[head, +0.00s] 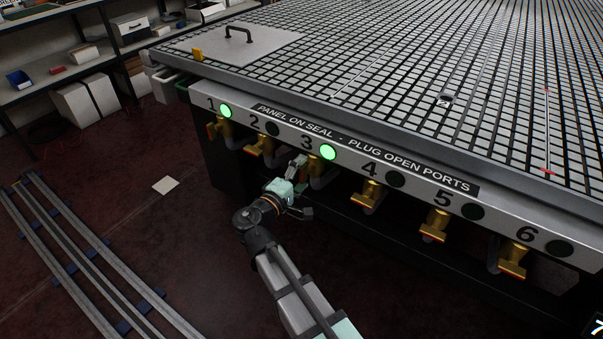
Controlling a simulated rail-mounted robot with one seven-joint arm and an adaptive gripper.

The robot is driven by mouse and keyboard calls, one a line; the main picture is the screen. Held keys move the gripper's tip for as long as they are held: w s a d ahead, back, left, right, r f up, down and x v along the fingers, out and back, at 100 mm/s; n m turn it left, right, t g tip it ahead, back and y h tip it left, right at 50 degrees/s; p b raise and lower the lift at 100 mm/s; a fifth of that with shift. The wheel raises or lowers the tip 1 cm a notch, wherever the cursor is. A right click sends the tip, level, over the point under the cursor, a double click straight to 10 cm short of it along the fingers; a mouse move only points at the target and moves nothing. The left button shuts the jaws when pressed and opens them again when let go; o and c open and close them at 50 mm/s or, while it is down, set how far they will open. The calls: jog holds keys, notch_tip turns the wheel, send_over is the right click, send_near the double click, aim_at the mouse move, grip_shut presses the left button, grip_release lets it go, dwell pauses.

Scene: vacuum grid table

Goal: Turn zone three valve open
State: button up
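A row of numbered zones runs along the front edge of the grid table (430,70). The zone three lamp (328,152) is lit green beside the number 3. My gripper (298,164) is below the number 3, at the place of the zone three valve. The gripper and wrist hide most or all of that valve, so its handle position cannot be told.
The zone one lamp (226,111) is also green; the zone two lamp (272,130) and those at zones four to six are dark. Brass valves flank my gripper: zone two (258,148) left, zone four (369,197) right. Floor rails (75,245) lie at left.

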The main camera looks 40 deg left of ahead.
jog(key=shift+s, duration=0.1)
jog(key=s, duration=1.2)
jog(key=shift+d, duration=0.25)
jog(key=shift+w, duration=0.1)
